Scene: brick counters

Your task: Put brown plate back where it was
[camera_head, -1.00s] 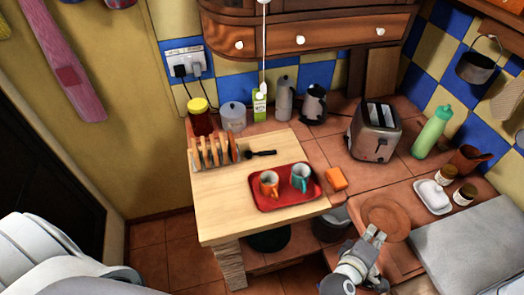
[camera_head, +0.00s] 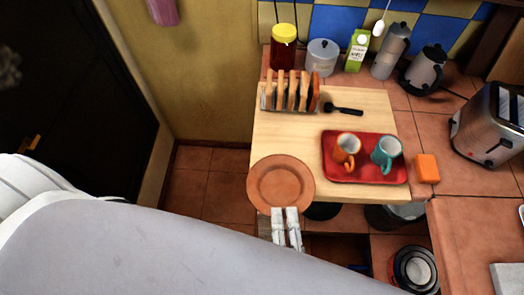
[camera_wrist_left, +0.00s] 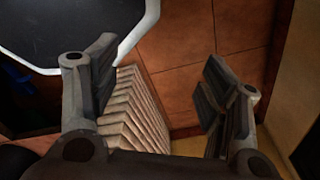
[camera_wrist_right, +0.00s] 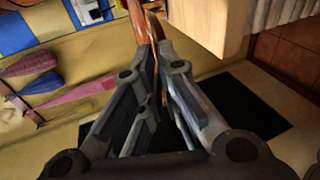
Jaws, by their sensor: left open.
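The brown plate (camera_head: 281,183) is a round, flat terracotta-coloured disc at the front left of the light wooden counter top (camera_head: 300,130) in the head view. My right gripper (camera_head: 286,215) is shut on its near rim. In the right wrist view the plate (camera_wrist_right: 147,30) shows edge-on between the closed fingers, alongside the wooden block of the counter. I cannot tell the exact gap between plate and counter. My left gripper (camera_wrist_left: 158,92) is open and empty in the left wrist view, over tiled floor and a brick-like pillar.
A red tray (camera_head: 365,178) with two mugs, a toast rack (camera_head: 290,92) and a black utensil (camera_head: 343,109) occupy the wooden top. An orange block (camera_head: 427,168) and a toaster (camera_head: 492,125) stand to the right. Floor is open at the left (camera_head: 205,180).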

